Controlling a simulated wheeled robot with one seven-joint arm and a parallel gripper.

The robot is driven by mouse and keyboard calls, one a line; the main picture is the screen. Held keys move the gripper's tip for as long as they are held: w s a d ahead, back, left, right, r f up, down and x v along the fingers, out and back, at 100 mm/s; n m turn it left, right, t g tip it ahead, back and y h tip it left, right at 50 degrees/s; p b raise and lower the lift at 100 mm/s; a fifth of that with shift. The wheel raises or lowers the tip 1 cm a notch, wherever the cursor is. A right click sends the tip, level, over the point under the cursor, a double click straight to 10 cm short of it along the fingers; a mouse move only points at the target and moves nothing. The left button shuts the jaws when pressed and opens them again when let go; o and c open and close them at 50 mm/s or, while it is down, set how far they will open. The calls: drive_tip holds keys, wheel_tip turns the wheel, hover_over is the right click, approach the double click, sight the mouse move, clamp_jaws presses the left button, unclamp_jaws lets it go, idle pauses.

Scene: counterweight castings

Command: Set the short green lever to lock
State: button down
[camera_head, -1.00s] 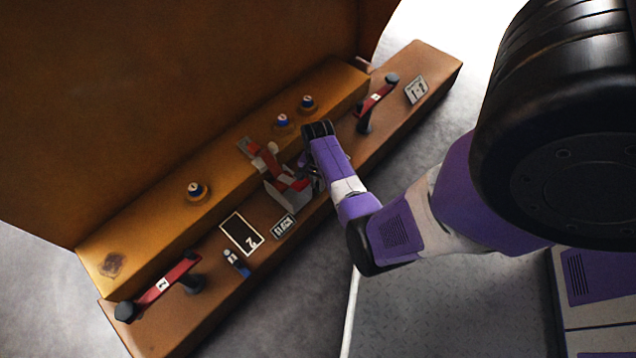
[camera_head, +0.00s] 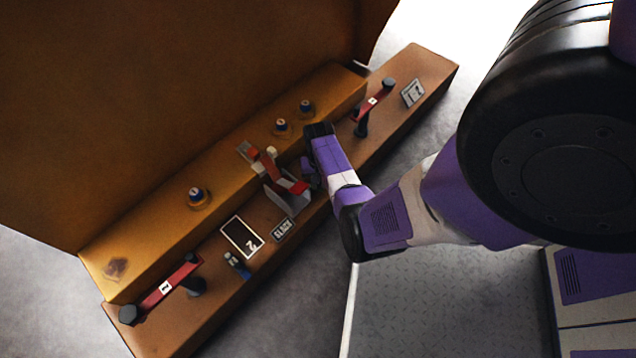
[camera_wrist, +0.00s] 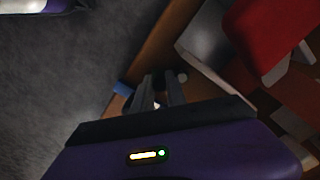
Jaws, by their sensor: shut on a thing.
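No green lever shows clearly in either view. My gripper (camera_head: 309,178) is low beside a grey and red bracket (camera_head: 290,190) on the brown ledge; my own wrist partly hides its fingertips. In the wrist view my gripper's dark fingers (camera_wrist: 160,84) are close together on a small dark part between them. I cannot tell that part's colour or whether it is the lever. Any lock marking is hidden or too small to read.
Red-barred handles stand on the ledge at the near left (camera_head: 165,288) and far right (camera_head: 373,103). Blue-capped knobs, one of them at left (camera_head: 198,195), line the upper step. A black framed plate (camera_head: 241,237) and a small blue fitting (camera_head: 237,265) lie left of the bracket.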

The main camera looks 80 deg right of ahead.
drive_tip(key=n, duration=0.1)
drive_tip(key=d+n, duration=0.1)
drive_tip(key=shift+n, duration=0.4)
drive_tip(key=shift+w+d+n, duration=0.1)
drive_tip(key=shift+d+n, duration=0.1)
drive_tip(key=shift+n, duration=0.6)
drive_tip(key=shift+w+d+n, duration=0.1)
drive_tip(key=shift+d+n, duration=0.1)
drive_tip(key=shift+n, duration=0.6)
drive_tip(key=c, duration=1.3)
unclamp_jaws()
drive_tip(key=shift+c, duration=0.2)
wheel_tip(320, 180, up, 8)
drive_tip(key=p, duration=0.4)
drive_tip(key=shift+p, duration=0.3)
drive_tip(key=shift+d+f, duration=0.1)
